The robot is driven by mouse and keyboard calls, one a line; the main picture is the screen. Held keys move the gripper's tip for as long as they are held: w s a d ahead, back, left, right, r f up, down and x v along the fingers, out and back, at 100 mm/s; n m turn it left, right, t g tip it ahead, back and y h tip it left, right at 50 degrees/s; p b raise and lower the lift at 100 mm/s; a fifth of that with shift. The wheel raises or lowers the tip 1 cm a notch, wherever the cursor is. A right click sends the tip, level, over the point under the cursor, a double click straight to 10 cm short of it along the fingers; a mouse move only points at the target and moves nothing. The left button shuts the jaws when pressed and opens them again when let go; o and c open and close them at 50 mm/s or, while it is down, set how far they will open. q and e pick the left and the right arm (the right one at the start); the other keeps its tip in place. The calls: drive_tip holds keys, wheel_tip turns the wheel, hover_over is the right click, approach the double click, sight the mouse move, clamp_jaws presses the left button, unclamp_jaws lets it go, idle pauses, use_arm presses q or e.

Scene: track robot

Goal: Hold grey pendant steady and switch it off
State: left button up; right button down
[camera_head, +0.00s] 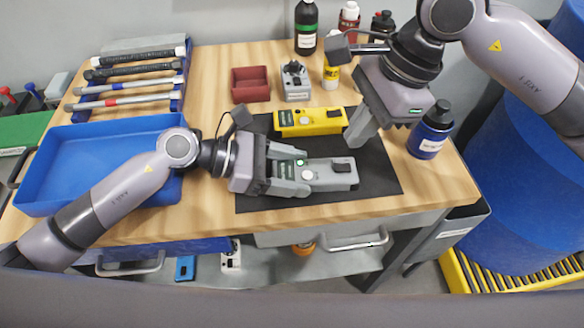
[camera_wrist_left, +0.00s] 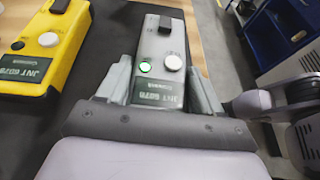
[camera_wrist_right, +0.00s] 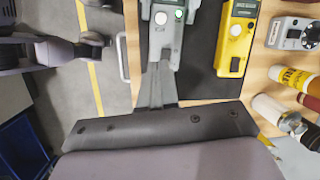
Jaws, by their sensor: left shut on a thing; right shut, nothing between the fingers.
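The grey pendant (camera_head: 325,174) lies on a black mat (camera_head: 375,182). It has a lit green lamp, a white round knob and a black switch at its far end, clear in the left wrist view (camera_wrist_left: 164,40). My left gripper (camera_head: 285,172) is shut on the pendant's near end, one finger on each side; its fingers also show in the left wrist view (camera_wrist_left: 160,85). My right gripper (camera_head: 356,138) is shut and empty, fingertips together above the switch end. In the right wrist view the fingertips (camera_wrist_right: 159,65) overlap the pendant's end (camera_wrist_right: 161,35); contact cannot be told.
A yellow pendant (camera_head: 310,121) lies behind the grey one on the mat. A grey box (camera_head: 295,82), a red tray (camera_head: 250,84) and bottles stand at the back. A blue bottle (camera_head: 431,130) stands close to my right gripper. A blue tray (camera_head: 90,160) is at left.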

sight(339, 168)
drive_tip(key=shift+w+a+f+n+h, duration=0.3)
drive_tip(key=shift+f+n+h, duration=0.25)
drive_tip(key=shift+f+n, duration=0.8)
drive_tip(key=shift+w+a+f+n+h, duration=0.15)
drive_tip(key=shift+a+f+n+h, duration=0.35)
drive_tip(key=shift+n, duration=1.4)
drive_tip(key=shift+w+a+f+n+h, duration=0.2)
drive_tip(key=shift+f+n+h, duration=0.45)
drive_tip(key=shift+f+n, duration=0.75)
drive_tip(key=shift+n, duration=0.25)
drive_tip(key=shift+w+f, duration=0.1)
drive_tip(key=shift+f, duration=0.4)
use_arm(q)
drive_tip(key=shift+r, duration=0.15)
use_arm(e)
drive_tip(key=shift+d+f, duration=0.15)
drive_tip(key=shift+f, duration=0.5)
use_arm(q)
drive_tip(key=shift+s, duration=0.1)
use_arm(e)
drive_tip(key=shift+r, duration=3.15)
